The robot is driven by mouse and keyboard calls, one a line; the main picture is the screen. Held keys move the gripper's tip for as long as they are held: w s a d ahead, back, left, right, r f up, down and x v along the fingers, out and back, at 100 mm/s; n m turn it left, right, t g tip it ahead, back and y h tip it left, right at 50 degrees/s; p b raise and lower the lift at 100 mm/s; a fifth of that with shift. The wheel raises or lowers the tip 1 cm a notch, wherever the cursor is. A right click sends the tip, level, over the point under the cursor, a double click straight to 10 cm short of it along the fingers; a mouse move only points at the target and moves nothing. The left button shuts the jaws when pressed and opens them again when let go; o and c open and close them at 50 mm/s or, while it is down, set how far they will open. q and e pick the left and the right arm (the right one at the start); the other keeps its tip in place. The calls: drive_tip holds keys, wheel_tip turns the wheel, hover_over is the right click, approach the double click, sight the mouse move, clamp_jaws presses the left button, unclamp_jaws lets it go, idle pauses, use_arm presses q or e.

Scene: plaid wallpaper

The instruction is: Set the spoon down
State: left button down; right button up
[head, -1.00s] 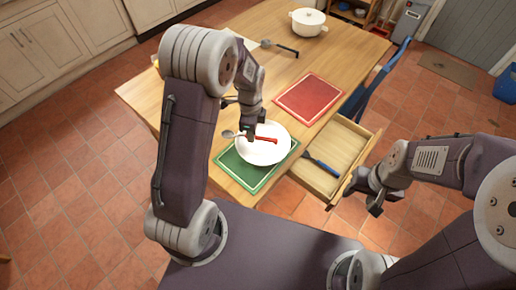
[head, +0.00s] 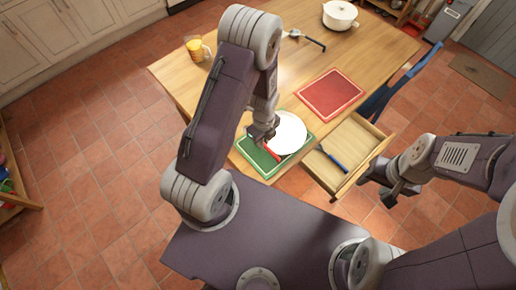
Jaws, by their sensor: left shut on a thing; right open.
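The spoon's red handle (head: 271,152) shows just below my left gripper (head: 263,137), at the lower left edge of a white plate (head: 291,133). My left gripper is shut on the spoon, over the green placemat (head: 255,158). The spoon's bowl is mostly hidden by the gripper, and I cannot tell whether the spoon touches the mat. My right gripper (head: 392,190) is open and empty, to the right of the open drawer.
The open drawer (head: 362,140) holds a blue-handled utensil (head: 332,157). A red placemat (head: 330,95), a white pot (head: 340,14), a dark-handled utensil (head: 306,39) and a glass of orange drink (head: 196,48) are on the table (head: 245,95). A blue chair (head: 385,95) stands at the right.

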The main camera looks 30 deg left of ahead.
sight(255, 157)
use_arm(q)
drive_tip(key=s+a+f, duration=0.1)
drive_tip(key=s+a+f+b, duration=0.1)
drive_tip(key=shift+s+f, duration=0.15)
drive_tip(key=shift+s, duration=0.15)
drive_tip(key=shift+s+b, duration=0.2)
drive_tip(key=shift+b, duration=0.1)
wheel_tip(255, 157, down, 4)
drive_tip(key=b, duration=0.4)
drive_tip(key=shift+f, duration=0.1)
drive_tip(key=c, duration=1.4)
unclamp_jaws()
drive_tip(key=shift+c, duration=0.2)
